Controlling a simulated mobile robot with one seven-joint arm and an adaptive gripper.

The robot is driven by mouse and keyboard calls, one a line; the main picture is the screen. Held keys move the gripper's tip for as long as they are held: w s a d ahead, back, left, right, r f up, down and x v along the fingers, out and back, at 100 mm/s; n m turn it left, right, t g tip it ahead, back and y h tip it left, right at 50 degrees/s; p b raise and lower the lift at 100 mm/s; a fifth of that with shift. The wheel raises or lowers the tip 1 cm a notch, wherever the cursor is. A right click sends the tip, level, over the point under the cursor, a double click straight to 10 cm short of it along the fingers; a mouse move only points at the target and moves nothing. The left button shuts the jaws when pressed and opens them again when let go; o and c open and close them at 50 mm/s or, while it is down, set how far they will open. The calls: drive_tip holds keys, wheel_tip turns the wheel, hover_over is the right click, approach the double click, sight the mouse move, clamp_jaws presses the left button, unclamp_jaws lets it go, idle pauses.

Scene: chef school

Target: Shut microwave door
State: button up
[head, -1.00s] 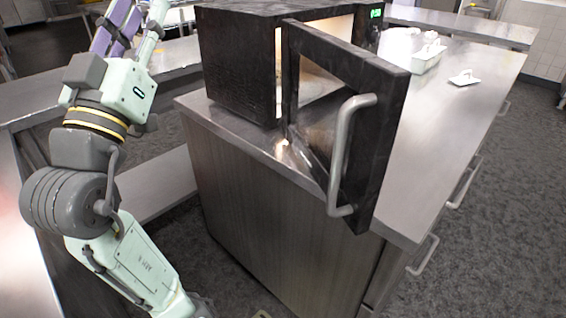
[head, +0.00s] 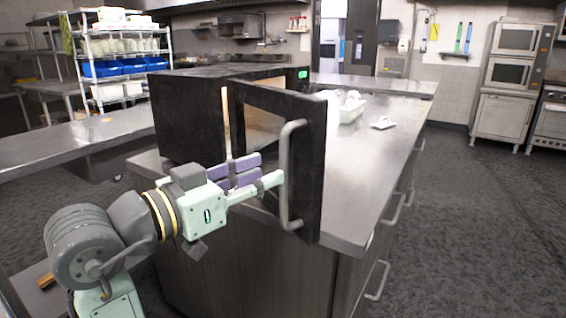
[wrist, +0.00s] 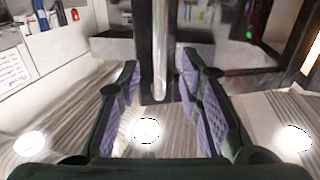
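The black microwave (head: 188,115) stands on a steel counter in the head view. Its door (head: 309,135) hangs open toward me, with a light vertical bar handle (head: 286,170) on its outer side. My gripper (head: 262,169) points right, level with the handle and close to it. In the wrist view, my gripper (wrist: 160,66) has its two purple-padded fingers spread apart. The handle (wrist: 159,45) stands upright in line with the gap between the fingertips. I cannot tell whether a finger touches the door or handle.
The steel counter (head: 365,165) carries a white container (head: 350,112) and a small white dish (head: 383,123) behind the door. A steel table (head: 75,142) stands at left. Open grey floor (head: 480,220) lies to the right.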

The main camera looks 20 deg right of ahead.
sight(281, 166)
drive_tip(key=p+x, duration=0.1)
drive_tip(key=x, duration=0.5)
drive_tip(key=shift+c, duration=0.3)
clamp_jaws()
idle(0.5)
